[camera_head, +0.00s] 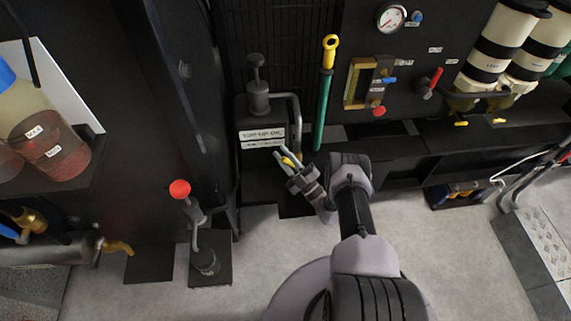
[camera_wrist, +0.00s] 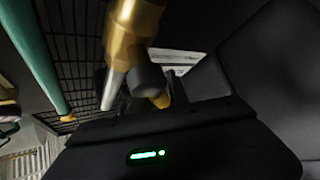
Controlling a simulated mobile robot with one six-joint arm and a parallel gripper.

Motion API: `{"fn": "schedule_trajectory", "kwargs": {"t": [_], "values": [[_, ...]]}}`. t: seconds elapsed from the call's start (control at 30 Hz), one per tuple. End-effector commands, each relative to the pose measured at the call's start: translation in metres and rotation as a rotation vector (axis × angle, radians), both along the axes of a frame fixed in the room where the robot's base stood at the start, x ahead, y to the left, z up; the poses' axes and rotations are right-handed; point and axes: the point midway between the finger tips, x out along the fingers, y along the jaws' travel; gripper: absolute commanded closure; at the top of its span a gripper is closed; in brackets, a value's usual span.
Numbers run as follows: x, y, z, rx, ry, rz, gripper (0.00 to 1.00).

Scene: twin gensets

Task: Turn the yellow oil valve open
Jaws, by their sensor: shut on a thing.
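The yellow oil valve handle (camera_head: 291,160) is a small yellow piece between the fingers of my gripper (camera_head: 288,157), low in front of a black unit with a white label. My gripper is shut on it. In the wrist view a yellow lever (camera_wrist: 161,98) shows under a brass fitting (camera_wrist: 135,28) with a dark grey end. The black gripper body hides its lower part. The fingers hide most of the handle in the head view, so its exact angle cannot be told.
A black tank with a white label (camera_head: 262,138) and a bent grey pipe stands just behind my gripper. A green rod with a yellow top (camera_head: 325,90) rises beside it. A red-knobbed lever (camera_head: 180,189) stands at left. Two other yellow handles (camera_head: 461,123) sit under bottles at right.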

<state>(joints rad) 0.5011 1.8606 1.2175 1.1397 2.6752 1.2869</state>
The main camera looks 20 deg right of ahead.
Motion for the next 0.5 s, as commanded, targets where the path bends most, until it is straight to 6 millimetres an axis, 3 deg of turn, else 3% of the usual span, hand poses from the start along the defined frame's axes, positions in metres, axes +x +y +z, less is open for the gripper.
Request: {"fn": "schedule_trajectory", "kwargs": {"t": [0.5], "values": [[0.005,-0.0017,0.0017,0.049,-0.012,0.001,1.0]]}}
